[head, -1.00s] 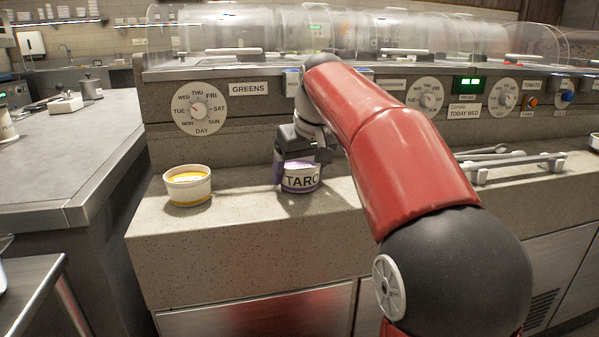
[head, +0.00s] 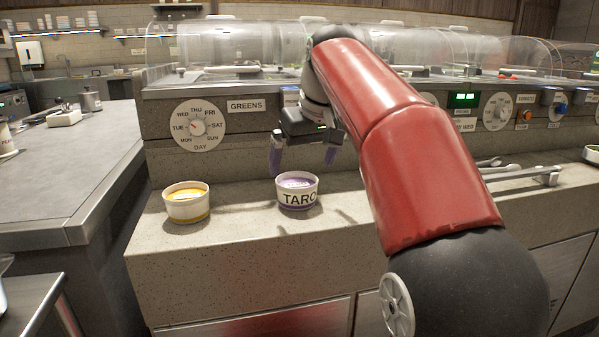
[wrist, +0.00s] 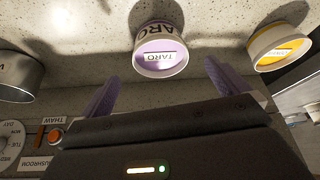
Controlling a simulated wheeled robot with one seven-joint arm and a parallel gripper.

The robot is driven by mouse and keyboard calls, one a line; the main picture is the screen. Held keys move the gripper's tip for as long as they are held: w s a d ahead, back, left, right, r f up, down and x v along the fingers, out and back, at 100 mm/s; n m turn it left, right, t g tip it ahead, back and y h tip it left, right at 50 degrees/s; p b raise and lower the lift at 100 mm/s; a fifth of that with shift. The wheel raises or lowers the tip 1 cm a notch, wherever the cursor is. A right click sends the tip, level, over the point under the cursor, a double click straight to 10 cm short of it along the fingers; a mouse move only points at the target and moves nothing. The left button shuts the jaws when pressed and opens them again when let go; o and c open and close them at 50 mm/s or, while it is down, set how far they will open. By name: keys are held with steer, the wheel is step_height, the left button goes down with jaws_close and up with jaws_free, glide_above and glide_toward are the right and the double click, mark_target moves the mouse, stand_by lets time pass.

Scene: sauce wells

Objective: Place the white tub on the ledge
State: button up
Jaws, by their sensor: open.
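A white tub with purple contents and a TARO label (head: 297,197) stands upright on the speckled stone ledge (head: 240,235). It also shows in the wrist view (wrist: 160,50), just beyond the fingers. A second white tub with yellow contents (head: 187,207) stands on the ledge to its left; in the wrist view it is at the upper right (wrist: 283,45). My gripper (head: 304,160) is open and empty, with purple fingers spread above and behind the TARO tub. The fingers are apart from the tub.
A dial (head: 197,126) and a GREENS sign (head: 246,105) are on the panel behind the ledge. Tongs on a rack (head: 525,176) lie to the right. A metal container (wrist: 20,80) shows at the wrist view's left. Clear covers (head: 230,45) stand above the panel.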

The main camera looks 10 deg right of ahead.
steer(key=v, duration=0.4)
steer(key=shift+r+p, duration=0.15)
steer(key=shift+p, duration=0.2)
steer(key=shift+s, duration=0.1)
steer(key=s+a+f+m+t+h, duration=0.1)
steer(key=s+f+m, duration=0.1)
steer(key=s+f, duration=2.2)
steer(key=shift+f+m, duration=0.3)
steer(key=shift+f, duration=0.6)
steer(key=shift+s, duration=0.1)
